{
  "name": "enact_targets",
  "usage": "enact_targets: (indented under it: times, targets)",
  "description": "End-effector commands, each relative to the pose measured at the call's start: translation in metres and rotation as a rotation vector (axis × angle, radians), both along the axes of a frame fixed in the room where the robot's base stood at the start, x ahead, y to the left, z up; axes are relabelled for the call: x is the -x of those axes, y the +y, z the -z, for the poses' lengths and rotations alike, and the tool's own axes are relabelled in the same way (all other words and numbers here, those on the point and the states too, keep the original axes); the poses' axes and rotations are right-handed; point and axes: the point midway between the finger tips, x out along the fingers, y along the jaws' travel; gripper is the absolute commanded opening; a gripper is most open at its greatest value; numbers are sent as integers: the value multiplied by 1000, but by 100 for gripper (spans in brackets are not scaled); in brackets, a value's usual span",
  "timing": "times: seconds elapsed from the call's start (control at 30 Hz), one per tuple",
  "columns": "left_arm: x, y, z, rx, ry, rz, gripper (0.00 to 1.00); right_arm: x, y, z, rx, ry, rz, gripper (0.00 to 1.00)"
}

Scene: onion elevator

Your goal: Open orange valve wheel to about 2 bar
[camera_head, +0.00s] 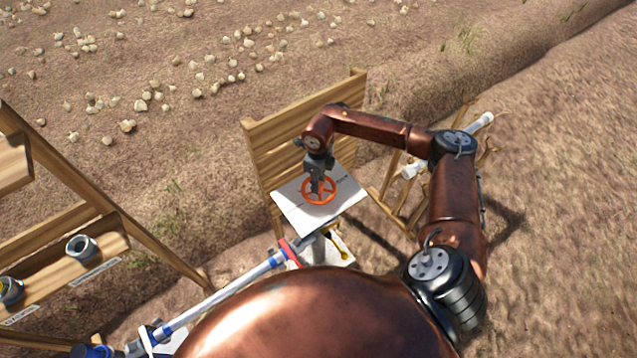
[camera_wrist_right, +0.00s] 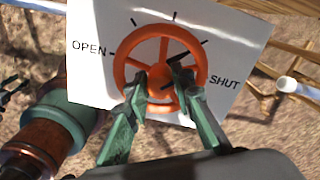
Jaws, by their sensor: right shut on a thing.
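The orange valve wheel (camera_head: 319,190) sits on a white plate (camera_head: 350,196) in front of a wooden slatted frame. In the right wrist view, the wheel (camera_wrist_right: 120,72) shows with its rim and spokes, and the plate (camera_wrist_right: 235,40) reads OPEN at left and SHUT at right, with black tick marks between. My right gripper (camera_head: 318,186) reaches down onto the wheel from above. In the wrist view its fingers (camera_wrist_right: 166,85) straddle the middle of the wheel and are shut on it. A dark pointer-like mark lies near the right finger. No pressure gauge is readable.
A wooden slatted frame (camera_head: 290,128) stands behind the plate. A blue and white pipe (camera_head: 225,292) runs up from lower left. A wooden rack (camera_head: 60,270) with grey fittings stands at left. A white pipe (camera_head: 480,124) lies at right. Onions are scattered on the soil behind.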

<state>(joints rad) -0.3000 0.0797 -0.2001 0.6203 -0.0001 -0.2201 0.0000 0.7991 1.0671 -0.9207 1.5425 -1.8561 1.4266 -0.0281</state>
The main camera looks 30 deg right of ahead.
Motion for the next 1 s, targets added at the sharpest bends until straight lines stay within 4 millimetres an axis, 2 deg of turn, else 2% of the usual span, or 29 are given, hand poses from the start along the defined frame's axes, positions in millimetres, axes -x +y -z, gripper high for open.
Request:
enact_targets:
  times: [0.13,0.17,0.4,0.63,0.77,0.87,1.0]
  targets:
    - [0,0,0,0,0,0,40,-1,-1,-1,1,-2,2,0]
    - [0,0,0,0,0,0,40,-1,-1,-1,1,-2,2,24]
    - [0,0,0,0,0,0,40,-1,0,0,1,-1,2,40]
    - [1,3,0,-2,1,1,40,0,0,0,1,-1,1,40]
    - [1,3,0,-3,1,0,40,-1,0,-7,0,-2,1,40]
    - [1,2,0,-2,1,0,40,-1,0,-21,0,-4,0,40]
    - [0,1,0,-1,1,0,40,-1,0,-50,1,-4,-1,40]
